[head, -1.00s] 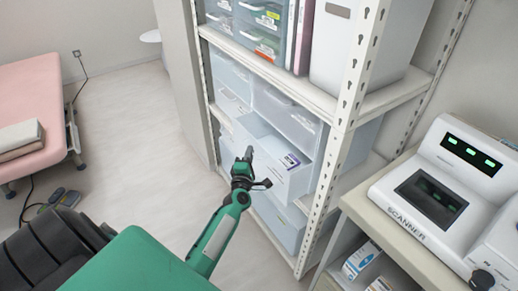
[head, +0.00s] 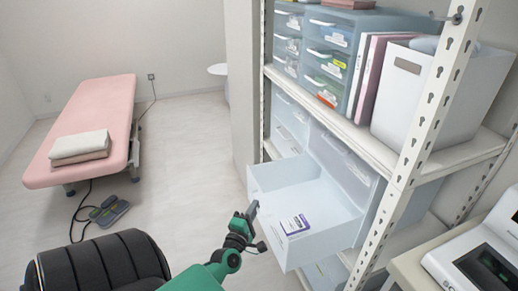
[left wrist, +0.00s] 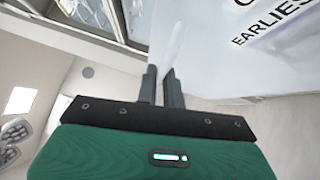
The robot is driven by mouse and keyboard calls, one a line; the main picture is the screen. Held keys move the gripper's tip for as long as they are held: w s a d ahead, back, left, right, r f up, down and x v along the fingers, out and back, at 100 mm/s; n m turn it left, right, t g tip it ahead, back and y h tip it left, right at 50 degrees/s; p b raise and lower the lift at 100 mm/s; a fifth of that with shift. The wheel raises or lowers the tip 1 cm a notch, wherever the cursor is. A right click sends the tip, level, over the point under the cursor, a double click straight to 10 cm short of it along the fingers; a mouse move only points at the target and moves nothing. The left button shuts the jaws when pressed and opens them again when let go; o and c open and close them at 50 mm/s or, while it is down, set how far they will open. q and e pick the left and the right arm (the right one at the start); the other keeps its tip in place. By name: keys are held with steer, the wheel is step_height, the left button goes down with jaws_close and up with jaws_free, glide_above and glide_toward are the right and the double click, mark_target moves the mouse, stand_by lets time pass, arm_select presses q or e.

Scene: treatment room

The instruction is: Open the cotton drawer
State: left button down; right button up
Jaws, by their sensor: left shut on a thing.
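A translucent pale drawer (head: 325,238) stands pulled well out of the middle level of the shelf unit. Its open top shows, and a purple and white label or packet (head: 294,224) is at its near front corner; I cannot read a drawer name. My left gripper (head: 251,213) is at the drawer's outer front. In the left wrist view its two fingers (left wrist: 159,75) are shut on a thin pale strip, seemingly the drawer's handle (left wrist: 177,42). Beside them is a large pale surface (left wrist: 235,70) with cut-off black lettering. My right gripper is not in view.
Closed translucent drawers (head: 343,168) stand behind the open one. Small drawer units (head: 335,55), binders and a white bin (head: 425,90) fill the shelf above. A metal post (head: 415,150) stands at right, with a scanner (head: 490,260) beyond.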

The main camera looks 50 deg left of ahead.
arm_select(q)
steer(key=shift+f, duration=0.1)
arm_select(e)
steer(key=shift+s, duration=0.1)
arm_select(q)
steer(key=c, duration=1.5)
jaws_free()
steer(key=shift+c, duration=0.2)
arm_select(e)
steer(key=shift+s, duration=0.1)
arm_select(q)
steer(key=shift+s, duration=0.1)
